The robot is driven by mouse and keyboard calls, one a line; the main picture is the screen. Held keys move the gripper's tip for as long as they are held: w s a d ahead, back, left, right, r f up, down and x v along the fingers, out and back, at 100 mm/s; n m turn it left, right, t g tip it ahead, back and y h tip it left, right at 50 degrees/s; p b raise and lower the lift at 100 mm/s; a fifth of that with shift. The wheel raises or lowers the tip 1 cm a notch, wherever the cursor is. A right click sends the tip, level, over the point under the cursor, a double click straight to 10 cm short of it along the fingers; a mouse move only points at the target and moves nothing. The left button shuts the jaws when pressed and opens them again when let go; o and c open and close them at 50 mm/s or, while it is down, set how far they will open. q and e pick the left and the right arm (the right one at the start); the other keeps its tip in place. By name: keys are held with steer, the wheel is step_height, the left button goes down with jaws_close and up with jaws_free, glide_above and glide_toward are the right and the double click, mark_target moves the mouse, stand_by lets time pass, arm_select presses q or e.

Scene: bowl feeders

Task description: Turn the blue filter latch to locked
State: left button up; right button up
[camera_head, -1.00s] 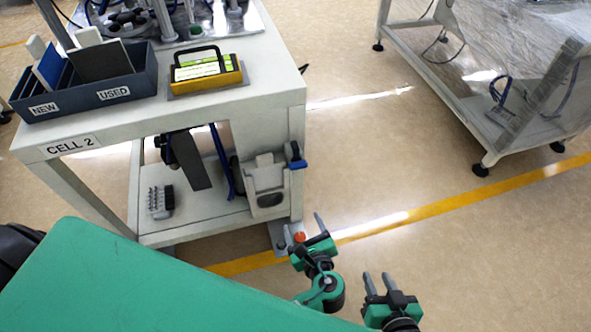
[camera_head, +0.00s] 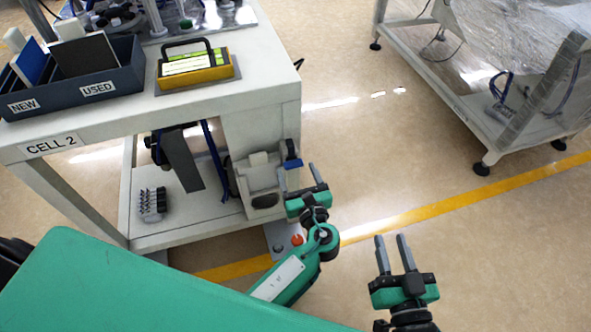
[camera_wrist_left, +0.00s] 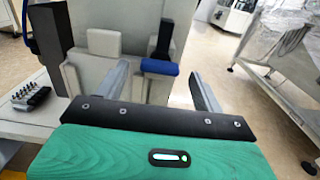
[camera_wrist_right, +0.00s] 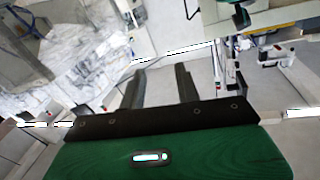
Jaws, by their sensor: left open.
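The blue filter latch (camera_head: 292,164) is a short blue handle on the right side of a light grey filter housing (camera_head: 246,182) under the table. In the left wrist view the latch (camera_wrist_left: 159,67) lies roughly level, between my open left fingers and beyond their tips. My left gripper (camera_head: 299,172) is open and empty, close in front of the latch; contact cannot be told. My right gripper (camera_head: 392,240) is open and empty over the floor, to the right of my left gripper. Its fingers also show in the right wrist view (camera_wrist_right: 160,80).
The table (camera_head: 200,112) marked CELL 2 carries a blue bin (camera_head: 110,92) and a yellow tray (camera_head: 196,77). On its lower shelf stands a grey connector block (camera_head: 152,203). The floor between is clear.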

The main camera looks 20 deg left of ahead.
arm_select(q)
steer(key=shift+x, duration=1.15)
arm_select(e)
steer(key=shift+w+d+r+t, duration=0.15)
steer(key=shift+r+t, duration=0.15)
steer(key=shift+r, duration=0.15)
steer(key=shift+w+d+r+t, duration=0.1)
steer(key=shift+w+r+t, duration=0.05)
steer(key=shift+r+t, duration=0.2)
arm_select(q)
steer(key=c, duration=1)
